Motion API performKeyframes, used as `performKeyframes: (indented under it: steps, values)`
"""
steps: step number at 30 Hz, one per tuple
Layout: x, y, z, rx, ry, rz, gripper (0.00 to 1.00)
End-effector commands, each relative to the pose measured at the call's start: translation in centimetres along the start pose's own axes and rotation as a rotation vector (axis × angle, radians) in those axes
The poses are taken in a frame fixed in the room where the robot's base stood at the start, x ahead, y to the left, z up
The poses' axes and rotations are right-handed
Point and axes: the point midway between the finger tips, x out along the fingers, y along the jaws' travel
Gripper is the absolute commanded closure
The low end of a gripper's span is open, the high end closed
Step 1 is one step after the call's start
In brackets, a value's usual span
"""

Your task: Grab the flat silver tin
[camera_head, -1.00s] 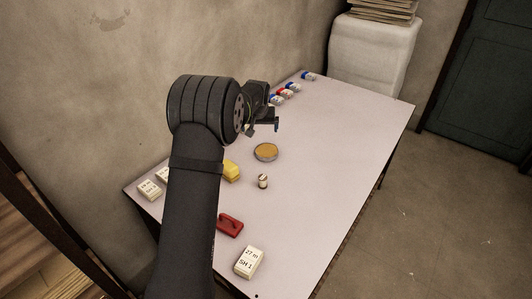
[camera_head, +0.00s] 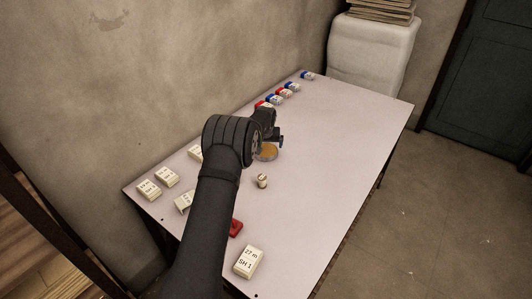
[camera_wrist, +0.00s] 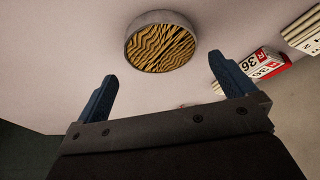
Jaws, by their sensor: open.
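The flat silver tin (camera_head: 267,153) is round, with a grey rim and an orange-brown patterned top. It lies on the table, partly hidden behind my gripper in the head view. In the wrist view the tin (camera_wrist: 161,42) is whole, ahead of the fingertips and between their lines. My gripper (camera_head: 279,141) is just above and beside the tin. In the wrist view its two blue fingers (camera_wrist: 170,90) are wide apart with nothing between them, and I see no contact with the tin.
A small cylinder (camera_head: 262,181) stands near the tin. A red object (camera_head: 236,228) and a labelled box (camera_head: 248,261) lie toward the near end. Several labelled boxes (camera_head: 167,177) are at the left, and small coloured items (camera_head: 294,86) line the wall side. The table's right side (camera_head: 340,150) is clear.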

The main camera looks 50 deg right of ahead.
Motion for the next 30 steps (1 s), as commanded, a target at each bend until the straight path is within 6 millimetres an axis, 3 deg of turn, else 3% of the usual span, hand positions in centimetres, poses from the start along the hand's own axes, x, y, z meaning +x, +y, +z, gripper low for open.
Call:
performKeyframes:
  steps: [7,16,27,28,30]
  values:
    - [1.3,-0.1,0.0,0.0,0.0,0.0,0.0]
    - [4.9,-0.1,0.0,0.0,0.0,0.0,0.0]
    - [5.7,-0.1,0.0,0.0,0.0,0.0,0.0]
    - [5.7,-0.1,0.0,0.0,0.0,0.0,0.02]
    - [5.7,-0.1,0.0,0.0,0.0,0.0,0.16]
